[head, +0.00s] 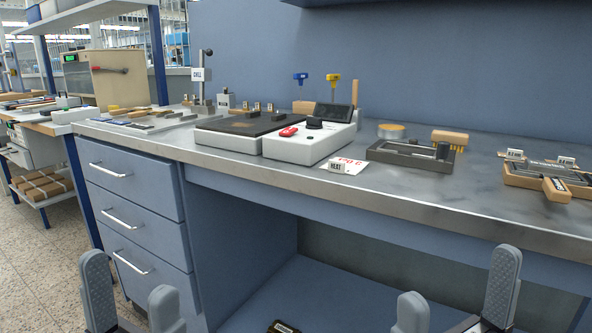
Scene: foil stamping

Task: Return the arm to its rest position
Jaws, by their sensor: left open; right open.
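My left gripper (131,296) is at the bottom left, in front of the blue drawers. Its two grey fingers stand apart with nothing between them. My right gripper (458,292) is at the bottom right, in front of the open space under the bench. Its grey fingers are also wide apart and empty. Both grippers are below the level of the bench top (440,202) and appear clear of it. Most of both arms is outside the view.
The bench top holds a hot plate unit (310,143) with a red switch, a dark grey tray (411,156), a wooden-handled brush (450,138) and wooden tools (557,189) at right. Blue drawers (130,210) stand below left. A dark object (284,326) lies on the lower shelf.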

